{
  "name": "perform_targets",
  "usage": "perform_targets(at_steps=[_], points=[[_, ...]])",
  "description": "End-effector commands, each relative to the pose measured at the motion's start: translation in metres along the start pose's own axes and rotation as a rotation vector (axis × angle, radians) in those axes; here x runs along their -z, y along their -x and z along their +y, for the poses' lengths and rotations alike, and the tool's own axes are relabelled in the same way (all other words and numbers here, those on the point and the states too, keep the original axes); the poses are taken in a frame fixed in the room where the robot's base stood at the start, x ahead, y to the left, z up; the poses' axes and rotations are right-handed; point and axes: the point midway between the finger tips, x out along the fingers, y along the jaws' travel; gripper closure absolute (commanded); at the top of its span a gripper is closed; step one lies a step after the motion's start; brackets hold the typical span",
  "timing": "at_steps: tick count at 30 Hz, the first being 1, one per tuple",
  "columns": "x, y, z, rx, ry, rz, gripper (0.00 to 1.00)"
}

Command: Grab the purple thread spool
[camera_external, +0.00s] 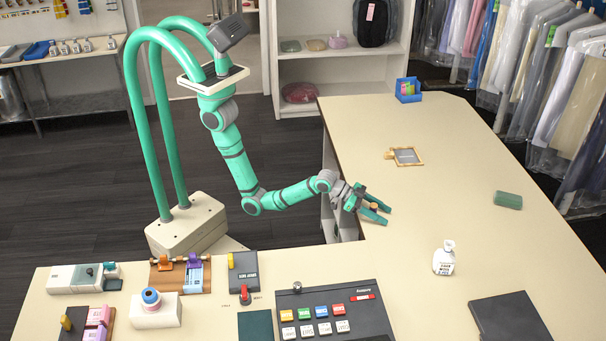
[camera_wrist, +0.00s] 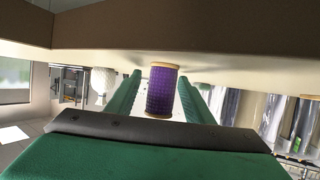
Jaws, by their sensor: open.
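The purple thread spool (camera_wrist: 162,90) has pale tan ends and stands out in the middle of the wrist view, between the two green fingers. My gripper (camera_wrist: 160,88) is open, with one finger on each side of the spool and gaps visible on both sides. In the external view my gripper (camera_external: 376,205) is at the inner edge of the counter. Only a small tan and dark part of the spool (camera_external: 373,205) shows there between the fingers. I cannot tell whether it touches the counter.
The pale counter (camera_external: 440,210) is mostly clear around my gripper. A white bottle (camera_external: 443,260), a green block (camera_external: 508,200), a small framed item (camera_external: 407,156) and a dark flat box (camera_external: 508,318) lie apart on it. A keyed register (camera_external: 335,315) is at the front.

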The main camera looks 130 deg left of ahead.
Motion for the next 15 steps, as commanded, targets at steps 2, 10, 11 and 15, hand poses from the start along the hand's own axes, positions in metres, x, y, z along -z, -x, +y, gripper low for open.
perform_targets(at_steps=[2,10,11,15], points=[[0.0,-0.0002,0.0,0.0,0.0,0.0,0.53],[0.0,0.0002,0.0,0.0,0.0,0.0,0.91],[0.0,0.0002,-0.0001,0.0,0.0,0.0,0.96],[0.0001,0.0003,0.0,0.0,0.0,0.0,0.96]])
